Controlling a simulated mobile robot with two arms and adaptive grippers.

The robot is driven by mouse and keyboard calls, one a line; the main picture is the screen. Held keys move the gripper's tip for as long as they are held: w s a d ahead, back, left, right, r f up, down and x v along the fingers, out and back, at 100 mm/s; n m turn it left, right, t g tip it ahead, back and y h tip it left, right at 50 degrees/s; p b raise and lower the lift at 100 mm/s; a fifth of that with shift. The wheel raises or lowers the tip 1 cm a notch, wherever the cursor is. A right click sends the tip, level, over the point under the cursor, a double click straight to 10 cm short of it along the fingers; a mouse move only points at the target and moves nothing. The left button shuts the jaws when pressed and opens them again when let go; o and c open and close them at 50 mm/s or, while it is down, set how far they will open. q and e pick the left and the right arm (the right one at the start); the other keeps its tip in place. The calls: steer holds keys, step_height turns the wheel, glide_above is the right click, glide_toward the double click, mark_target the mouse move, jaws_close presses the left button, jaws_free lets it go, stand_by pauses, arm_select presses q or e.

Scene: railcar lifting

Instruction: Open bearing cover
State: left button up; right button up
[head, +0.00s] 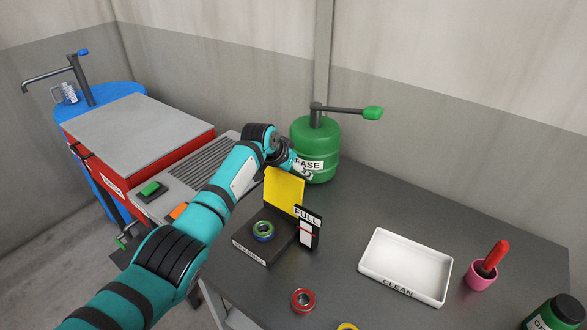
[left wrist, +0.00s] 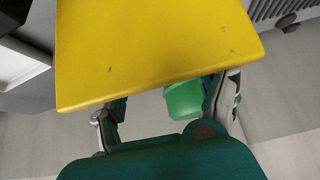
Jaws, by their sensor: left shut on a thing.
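The yellow cover (head: 284,192) stands nearly upright at the back of a dark, labelled bearing box (head: 252,252). A green and blue ringed bearing (head: 263,231) shows on the box in front of it. My left gripper (head: 301,171) is at the cover's upper edge, behind it, and is shut on it. In the left wrist view the yellow cover (left wrist: 150,50) fills the upper middle and hides part of the fingers of my left gripper (left wrist: 165,105). My right gripper is not in view.
A green grease drum (head: 313,145) stands close behind my left gripper. A FULL gauge (head: 308,230) is beside the box. A red ring bearing (head: 303,301), a white CLEAN tray (head: 405,267) and a pink cup (head: 481,278) are to the right. A red machine (head: 138,135) is left.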

arm_select(q)
steer(key=o, duration=1.3)
steer(key=shift+s+f, duration=0.25)
steer(key=shift+f, duration=0.35)
steer(key=shift+s+f, duration=0.25)
steer(key=shift+f, duration=0.3)
steer(key=o, duration=0.4)
steer(key=shift+w+d+g, duration=0.1)
steer(key=shift+d+g, duration=0.1)
steer(key=shift+g, duration=0.1)
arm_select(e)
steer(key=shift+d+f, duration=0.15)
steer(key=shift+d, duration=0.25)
arm_select(q)
steer(key=shift+a, duration=0.15)
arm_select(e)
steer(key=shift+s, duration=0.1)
arm_select(q)
steer(key=shift+s+a+r, duration=0.2)
steer(key=shift+r, duration=0.15)
steer(key=d+r+v, duration=0.1)
steer(key=v, duration=1.1)
steer(key=shift+w, duration=0.35)
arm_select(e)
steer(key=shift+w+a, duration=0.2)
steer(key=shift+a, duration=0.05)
arm_select(q)
steer(key=shift+d, duration=0.1)
